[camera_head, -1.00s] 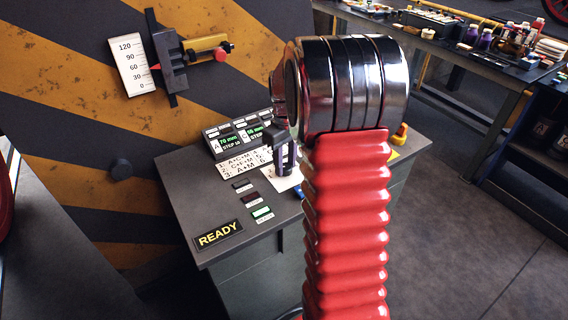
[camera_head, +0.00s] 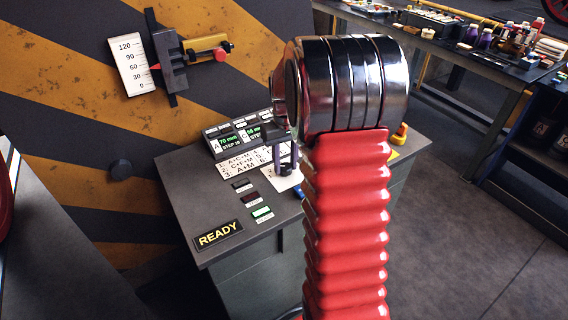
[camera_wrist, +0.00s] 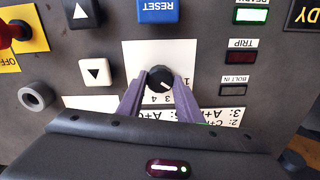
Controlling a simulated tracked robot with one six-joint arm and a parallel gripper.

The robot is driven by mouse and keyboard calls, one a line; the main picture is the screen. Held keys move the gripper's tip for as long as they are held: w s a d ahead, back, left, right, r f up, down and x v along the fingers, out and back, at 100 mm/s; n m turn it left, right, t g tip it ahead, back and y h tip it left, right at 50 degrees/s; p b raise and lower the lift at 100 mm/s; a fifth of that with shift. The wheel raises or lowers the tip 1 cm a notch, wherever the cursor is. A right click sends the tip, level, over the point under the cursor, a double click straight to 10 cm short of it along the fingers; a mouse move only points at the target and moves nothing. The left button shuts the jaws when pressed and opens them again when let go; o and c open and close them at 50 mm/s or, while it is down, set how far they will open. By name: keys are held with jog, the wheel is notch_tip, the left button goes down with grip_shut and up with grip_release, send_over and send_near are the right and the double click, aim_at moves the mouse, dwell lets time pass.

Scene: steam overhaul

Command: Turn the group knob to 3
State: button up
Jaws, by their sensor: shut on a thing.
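The group knob (camera_wrist: 159,77) is small, round and black, on a white dial card (camera_wrist: 134,57) in the wrist view. A short white mark on it points to the lower right of the picture. The digits 3 and 4 show below the knob and a 1 to its right, seen upside down; other digits are hidden by my fingers. My gripper (camera_wrist: 160,83) has its two purple fingers on either side of the knob, shut on it.
A lit green lamp (camera_wrist: 251,15) stands above dark TRIP and BOLT IN lamps. A READY sign (camera_head: 218,235) lies on the desk's front corner.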

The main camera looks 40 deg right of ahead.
aim_at(285, 166)
jog(key=m, duration=0.3)
jog(key=shift+m, duration=2.3)
jog(key=o, duration=1)
jog(key=shift+o, duration=0.2)
notch_tip(285, 166, up, 14)
jog(key=shift+f, duration=0.15)
